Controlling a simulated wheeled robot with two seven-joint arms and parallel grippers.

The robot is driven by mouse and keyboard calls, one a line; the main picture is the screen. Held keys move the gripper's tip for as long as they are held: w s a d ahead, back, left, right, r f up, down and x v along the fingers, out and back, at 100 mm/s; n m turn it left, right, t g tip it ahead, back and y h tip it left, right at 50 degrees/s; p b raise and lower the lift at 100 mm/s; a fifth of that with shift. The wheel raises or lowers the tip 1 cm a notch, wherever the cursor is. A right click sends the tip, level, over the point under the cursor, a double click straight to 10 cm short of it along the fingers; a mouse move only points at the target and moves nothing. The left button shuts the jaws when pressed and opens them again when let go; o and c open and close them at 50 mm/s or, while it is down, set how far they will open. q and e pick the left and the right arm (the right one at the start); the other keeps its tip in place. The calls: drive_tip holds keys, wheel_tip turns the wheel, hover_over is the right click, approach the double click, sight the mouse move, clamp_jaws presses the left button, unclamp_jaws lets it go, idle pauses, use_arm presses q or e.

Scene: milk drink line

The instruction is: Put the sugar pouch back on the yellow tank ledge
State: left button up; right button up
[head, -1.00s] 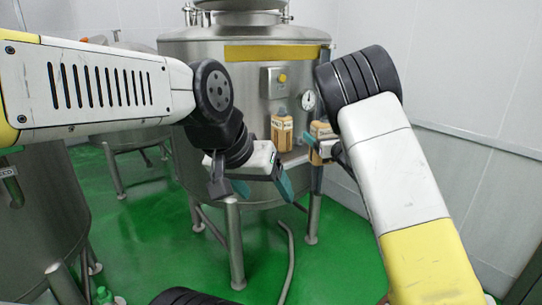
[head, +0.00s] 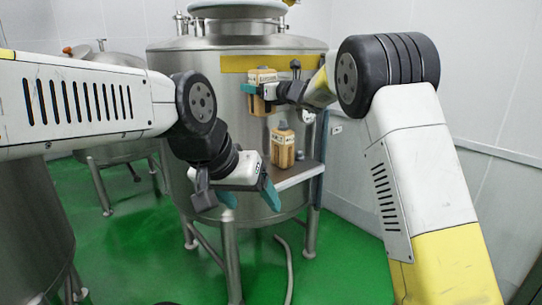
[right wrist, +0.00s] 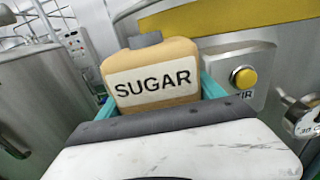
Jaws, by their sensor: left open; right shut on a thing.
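The sugar pouch (head: 263,76), tan with a grey cap and a white label, is held upright in my right gripper (head: 264,91). In the right wrist view the pouch (right wrist: 153,82) reads SUGAR, with teal fingers on both sides. My left gripper (head: 248,198) is open and empty, lower, in front of the tank.
A second similar pouch (head: 283,148) stands on a metal shelf (head: 298,176) on the tank front, below the held one. A button box (right wrist: 242,72) and a gauge (right wrist: 300,118) are right of the held pouch. Another tank (head: 115,75) stands behind left.

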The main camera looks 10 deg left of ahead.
wheel_tip(320, 180, down, 23)
drive_tip(key=shift+r, duration=0.2)
drive_tip(key=o, duration=2.1)
drive_tip(key=shift+d, duration=0.15)
drive_tip(key=v, duration=1.2)
drive_tip(key=w+d+r+m+t+h, duration=0.1)
drive_tip(key=d+r+m+t+h, duration=0.2)
drive_tip(key=d+m, duration=0.4)
drive_tip(key=d+r+m+h, duration=0.4)
drive_tip(key=d+r+m, duration=0.1)
drive_tip(key=d+m, duration=0.15)
drive_tip(key=s+d+r+m+g+h, duration=0.1)
drive_tip(key=s+d+r+m+h, duration=0.25)
drive_tip(key=s+d+m, duration=0.65)
drive_tip(key=s+d+f+m+g, duration=0.1)
drive_tip(key=s+m+g, duration=0.1)
drive_tip(key=s+m, duration=0.5)
drive_tip(key=s+d+f+m+g+h, duration=0.1)
drive_tip(key=s+d+m+g, duration=0.1)
drive_tip(key=s+m, duration=0.6)
drive_tip(key=s+d+f+m+g, duration=0.1)
drive_tip(key=s+d+m+g, duration=0.1)
drive_tip(key=s+m, duration=0.5)
drive_tip(key=s, duration=0.5)
drive_tip(key=shift+s+f+g, duration=0.3)
drive_tip(key=shift+s+g, duration=0.1)
